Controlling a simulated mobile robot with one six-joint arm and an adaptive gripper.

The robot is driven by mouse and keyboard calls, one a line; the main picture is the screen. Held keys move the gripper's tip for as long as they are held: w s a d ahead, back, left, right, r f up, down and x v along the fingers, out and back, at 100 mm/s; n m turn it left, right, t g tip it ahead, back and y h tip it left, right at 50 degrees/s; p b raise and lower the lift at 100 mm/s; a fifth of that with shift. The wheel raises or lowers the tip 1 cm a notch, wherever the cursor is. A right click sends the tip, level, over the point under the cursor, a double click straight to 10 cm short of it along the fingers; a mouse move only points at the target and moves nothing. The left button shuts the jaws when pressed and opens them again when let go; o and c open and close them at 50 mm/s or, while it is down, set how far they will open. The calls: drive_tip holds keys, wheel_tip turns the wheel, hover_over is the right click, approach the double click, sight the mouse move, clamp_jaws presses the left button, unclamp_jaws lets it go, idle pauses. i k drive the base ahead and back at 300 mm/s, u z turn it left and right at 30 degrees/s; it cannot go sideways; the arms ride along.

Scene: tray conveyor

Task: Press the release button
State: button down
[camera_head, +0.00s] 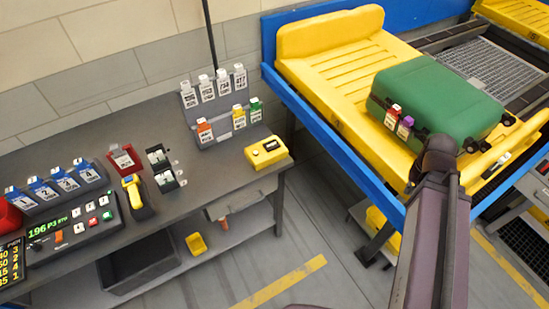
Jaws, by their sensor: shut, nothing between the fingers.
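A dark control panel (75,228) lies at the left of the workbench. I cannot read a label that marks any of these as the release button. My arm rises at the lower right to a dark joint, in front of the yellow tray. My gripper's fingers do not show.
The grey workbench (215,176) holds card holders, a yellow handheld device (134,191) and a tag rack (220,110). A green suitcase (435,97) lies in a yellow tray (320,64) on the blue-framed conveyor. Floor shows between bench and conveyor.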

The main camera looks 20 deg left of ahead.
sight(272, 145)
drive_tip(key=z, duration=0.1)
drive_tip(key=k, duration=1.2)
drive_tip(key=u, duration=1.65)
drive_tip(key=i, duration=1)
drive_tip(key=u, duration=0.1)
